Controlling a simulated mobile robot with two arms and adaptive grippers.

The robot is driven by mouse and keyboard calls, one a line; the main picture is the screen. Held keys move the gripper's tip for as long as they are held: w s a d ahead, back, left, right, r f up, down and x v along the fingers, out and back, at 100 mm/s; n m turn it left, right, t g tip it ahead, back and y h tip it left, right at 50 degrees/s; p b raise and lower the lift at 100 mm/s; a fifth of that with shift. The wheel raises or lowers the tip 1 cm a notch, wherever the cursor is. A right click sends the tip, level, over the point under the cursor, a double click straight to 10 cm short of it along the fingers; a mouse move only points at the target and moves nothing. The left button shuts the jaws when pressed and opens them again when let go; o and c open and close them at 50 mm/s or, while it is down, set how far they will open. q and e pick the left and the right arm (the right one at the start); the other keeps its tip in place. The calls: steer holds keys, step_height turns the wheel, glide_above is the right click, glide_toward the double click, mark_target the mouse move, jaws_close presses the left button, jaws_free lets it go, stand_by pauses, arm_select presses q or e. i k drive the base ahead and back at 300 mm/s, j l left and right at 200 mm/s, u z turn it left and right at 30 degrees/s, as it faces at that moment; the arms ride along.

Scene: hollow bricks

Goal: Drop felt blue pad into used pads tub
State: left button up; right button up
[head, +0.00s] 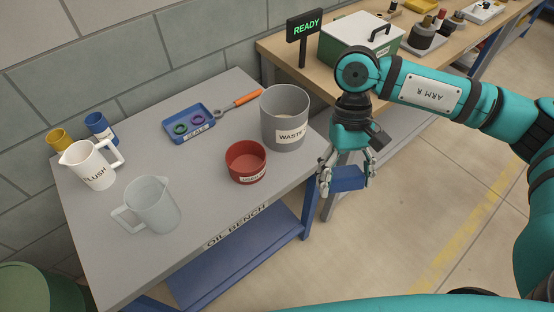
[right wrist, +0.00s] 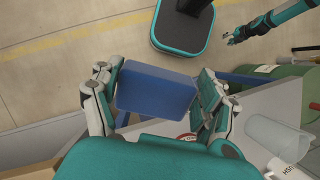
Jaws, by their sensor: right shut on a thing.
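The blue pad (head: 349,178) is a flat block between the fingers of my right gripper (head: 346,188), which is shut on it. In the right wrist view the pad (right wrist: 155,92) spans the gap between both fingers. The pad is held out past the right edge of the oil bench, over the gap beside it. The red tub (head: 246,163), whose small label is hard to read, stands on the bench to the left of the gripper. My left gripper (right wrist: 233,38) shows small in the right wrist view; its opening is unclear.
A grey waste bin (head: 285,117) stands just behind the red tub, near the right edge. A blue tray (head: 188,124) with rings, a wrench (head: 238,104), a white jug (head: 92,165) and a clear jug (head: 152,205) are further left. The bench front is clear.

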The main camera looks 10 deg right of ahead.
mark_target(244, 169)
steer(key=l+u, duration=0.1)
steer(key=u, duration=0.35)
steer(key=i+l+u, duration=0.1)
steer(key=u, duration=0.35)
steer(key=l+u, duration=0.35)
steer(key=l, duration=0.5)
steer(key=k+l+u, duration=0.1)
steer(key=l+u, duration=0.25)
steer(key=l, duration=0.9)
